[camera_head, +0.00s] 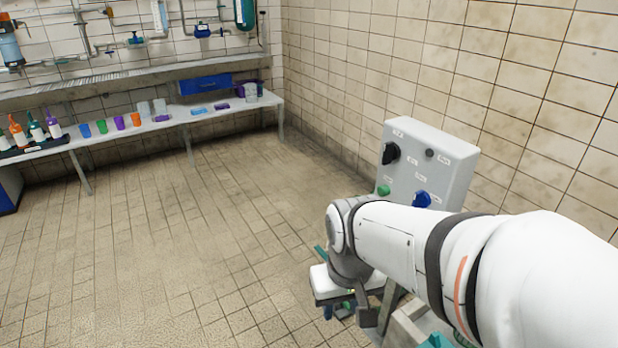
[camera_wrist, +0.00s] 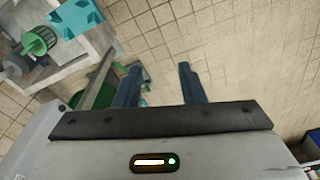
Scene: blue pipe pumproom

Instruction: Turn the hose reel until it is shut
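My gripper (camera_wrist: 160,72) is open, with its two dark blue fingers apart and nothing between them. In the head view my gripper (camera_head: 342,308) hangs low in front of the grey control box, partly hidden by my arm. No hose reel can be made out for certain. In the wrist view a round green part (camera_wrist: 98,90) lies behind the left finger, partly covered by a grey bar. I cannot tell whether it is the reel or whether the finger touches it. A green ribbed cylinder (camera_wrist: 40,40) sits on grey machinery at the upper left.
A grey control box (camera_head: 455,165) with a black knob (camera_head: 390,153), green button (camera_head: 384,190) and blue knob (camera_head: 422,199) stands against the tiled wall. A teal block (camera_wrist: 77,17) lies near the ribbed cylinder. A bench (camera_head: 165,124) with cups runs along the back. The left floor is clear.

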